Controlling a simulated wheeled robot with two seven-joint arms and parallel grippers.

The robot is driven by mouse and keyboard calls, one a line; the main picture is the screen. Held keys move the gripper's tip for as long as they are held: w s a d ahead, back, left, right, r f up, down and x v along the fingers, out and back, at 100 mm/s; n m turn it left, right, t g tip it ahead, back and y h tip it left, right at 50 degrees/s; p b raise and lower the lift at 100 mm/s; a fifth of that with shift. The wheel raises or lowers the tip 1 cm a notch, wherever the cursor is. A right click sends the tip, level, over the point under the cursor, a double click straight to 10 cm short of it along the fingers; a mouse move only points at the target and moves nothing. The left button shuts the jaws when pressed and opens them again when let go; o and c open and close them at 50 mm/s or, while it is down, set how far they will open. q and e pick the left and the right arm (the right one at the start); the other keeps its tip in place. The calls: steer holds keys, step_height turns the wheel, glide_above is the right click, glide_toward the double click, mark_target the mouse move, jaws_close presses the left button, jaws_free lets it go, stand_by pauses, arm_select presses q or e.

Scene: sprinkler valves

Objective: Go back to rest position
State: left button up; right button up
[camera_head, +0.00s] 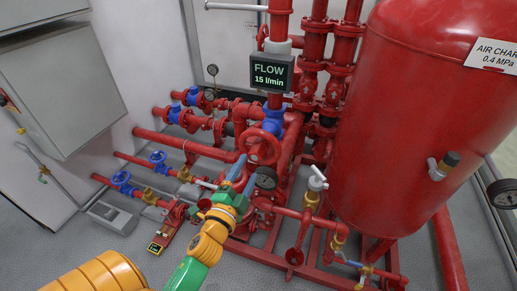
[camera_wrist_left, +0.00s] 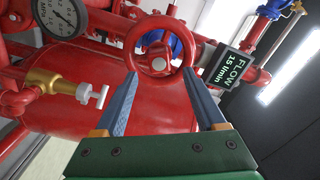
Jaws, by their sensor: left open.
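My left gripper (camera_head: 246,170) reaches in from the bottom of the head view, with green and yellow links and blue-grey fingers. It is open, with nothing between its fingers. In the left wrist view, the spread fingers (camera_wrist_left: 160,78) point toward a red handwheel (camera_wrist_left: 160,72), one finger towards each side of its lower rim. The gap in depth between fingertips and wheel is hard to tell. The same red handwheel (camera_head: 262,143) shows just beyond the fingertips in the head view. My right gripper is not in view.
A dark display (camera_head: 271,74) reads FLOW 15 l/min. A round gauge (camera_head: 265,178) and a white-handled brass valve (camera_head: 314,187) stand close to my left gripper. A large red tank (camera_head: 420,110) fills the right. Red pipes crowd the middle; grey cabinets (camera_head: 60,85) hang at left.

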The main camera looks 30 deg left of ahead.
arm_select(q)
steer(key=shift+w+a+f, duration=0.1)
steer(key=shift+w, duration=0.1)
steer(key=shift+f, duration=0.15)
steer(key=s+d+f+n+g+h, duration=0.1)
steer(key=s+d+f+g, duration=0.1)
steer(key=f, duration=0.6)
steer(key=s+d+f+n+g+h, duration=0.1)
steer(key=s+d+f+n+g, duration=0.15)
steer(key=f, duration=0.65)
steer(key=s+d+f+g+h, duration=0.1)
steer(key=s+f+g, duration=0.2)
steer(key=f, duration=0.5)
steer(key=s+d+f+n+g, duration=0.1)
steer(key=s+f+g, duration=0.2)
steer(key=s+f, duration=0.2)
steer(key=s+d+f+n+g, duration=0.1)
steer(key=s+f, duration=0.4)
steer(key=s, duration=0.6)
steer(key=s+d+f+n+g+h, duration=0.1)
steer(key=s+f+n+g, duration=0.1)
steer(key=s+f+g, duration=0.3)
steer(key=s, duration=0.4)
steer(key=shift+d+f, duration=0.2)
steer(key=shift+f, duration=0.2)
steer(key=shift+a+n, duration=0.1)
steer(key=shift+n, duration=0.15)
